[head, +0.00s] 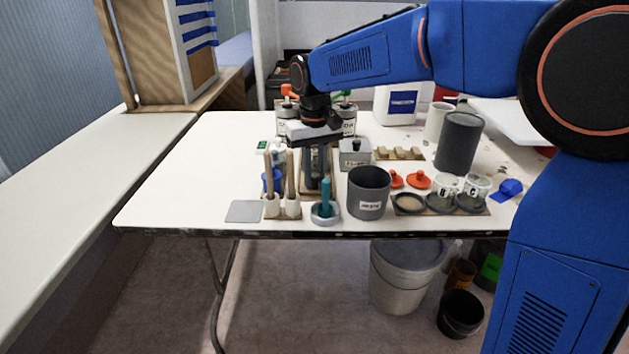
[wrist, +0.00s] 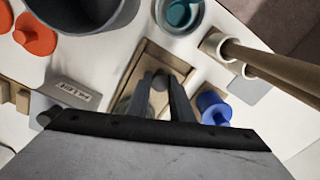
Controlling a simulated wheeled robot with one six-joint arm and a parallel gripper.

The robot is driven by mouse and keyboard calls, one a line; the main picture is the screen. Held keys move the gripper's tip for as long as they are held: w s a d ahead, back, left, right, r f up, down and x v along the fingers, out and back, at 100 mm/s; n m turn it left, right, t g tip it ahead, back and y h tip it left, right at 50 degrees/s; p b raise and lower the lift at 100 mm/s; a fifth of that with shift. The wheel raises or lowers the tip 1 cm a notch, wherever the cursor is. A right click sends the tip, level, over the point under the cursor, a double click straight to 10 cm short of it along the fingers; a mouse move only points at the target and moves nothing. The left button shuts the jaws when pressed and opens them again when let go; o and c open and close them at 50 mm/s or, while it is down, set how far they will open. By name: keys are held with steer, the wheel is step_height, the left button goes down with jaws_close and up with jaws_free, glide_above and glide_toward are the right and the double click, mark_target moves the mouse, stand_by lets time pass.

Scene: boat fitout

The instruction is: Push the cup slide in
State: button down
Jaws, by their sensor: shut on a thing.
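My gripper (head: 317,184) points down over the middle of the white table, at a narrow tan wooden frame (head: 304,191). In the wrist view, my gripper (wrist: 160,84) has its two dark fingers closed on a small grey round-topped knob (wrist: 159,80). I take this knob to be part of the cup slide. The same wooden frame (wrist: 180,64) surrounds it, with a rail on each side and a bar across its end. The fingers and the gripper body hide most of the slide, so I cannot tell how far in it sits.
A dark grey pot (head: 368,196) stands close right of the frame. A teal-handled tool in a round dish (head: 325,212) is in front. A holder with upright wooden handles (head: 281,190) and a blue piece (wrist: 213,108) are on its other side. The table's left part is clear.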

mark_target(315, 153)
steer(key=w, duration=0.9)
steer(key=shift+w+d, duration=0.15)
steer(key=shift+w, duration=0.2)
steer(key=shift+w+r, duration=0.1)
steer(key=shift+w, duration=0.25)
steer(key=c, duration=1.6)
jaws_free()
steer(key=shift+w, duration=0.1)
steer(key=shift+o, duration=0.2)
step_height(315, 153, up, 17)
steer(key=shift+r, duration=0.15)
steer(key=shift+d, duration=0.1)
